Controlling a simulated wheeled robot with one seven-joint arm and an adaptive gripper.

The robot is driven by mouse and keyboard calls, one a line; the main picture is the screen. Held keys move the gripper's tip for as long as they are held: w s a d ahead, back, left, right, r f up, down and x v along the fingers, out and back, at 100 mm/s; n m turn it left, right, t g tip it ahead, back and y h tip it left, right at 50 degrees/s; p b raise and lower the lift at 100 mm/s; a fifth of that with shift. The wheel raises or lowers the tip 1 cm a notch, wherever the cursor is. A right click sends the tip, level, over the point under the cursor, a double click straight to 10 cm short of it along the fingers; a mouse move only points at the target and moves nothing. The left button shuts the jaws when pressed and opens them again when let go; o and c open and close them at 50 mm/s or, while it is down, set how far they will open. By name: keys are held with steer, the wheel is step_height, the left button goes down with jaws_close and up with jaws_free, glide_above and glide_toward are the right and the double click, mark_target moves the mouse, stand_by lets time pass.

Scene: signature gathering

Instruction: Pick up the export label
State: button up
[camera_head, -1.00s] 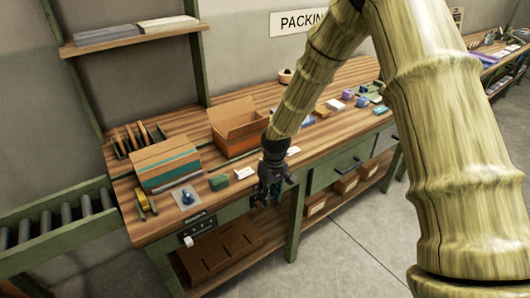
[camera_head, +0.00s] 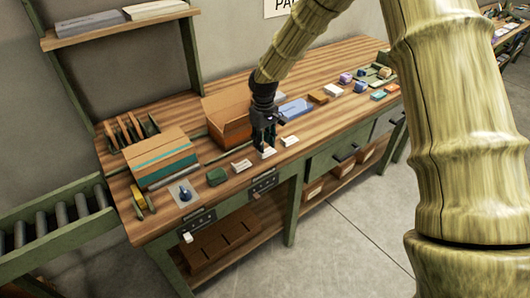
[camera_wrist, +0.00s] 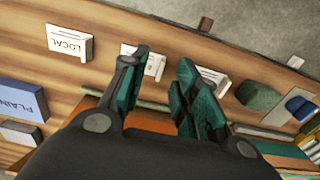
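Three small white labels lie in a row near the bench's front edge. In the wrist view the left one (camera_wrist: 70,42) reads LOCAL. The middle one (camera_wrist: 154,66) has print partly hidden by a finger, and the right one (camera_wrist: 212,76) shows no readable text. I cannot read EXPORT on any of them. In the head view the middle label (camera_head: 268,153) is just below my gripper (camera_head: 264,144). In the wrist view my gripper (camera_wrist: 163,62) is open, with the middle label partly behind its left finger and partly between the fingers.
A dark green block (camera_head: 217,176) and a blue stamp-like item on a pad (camera_head: 185,195) lie to the left. An open cardboard box (camera_head: 226,125) stands behind my gripper. A blue PLAIN packet (camera_head: 294,109) and several small items lie to the right.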

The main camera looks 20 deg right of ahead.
mark_target(262, 158)
steer(key=shift+a+f+p, duration=0.2)
steer(key=shift+f+p, duration=0.15)
step_height(262, 158, down, 3)
steer(key=shift+w+a+r+p, duration=0.1)
steer(key=shift+w+a+p, duration=0.05)
steer(key=shift+p, duration=0.55)
steer(key=shift+f, duration=0.85)
jaws_close()
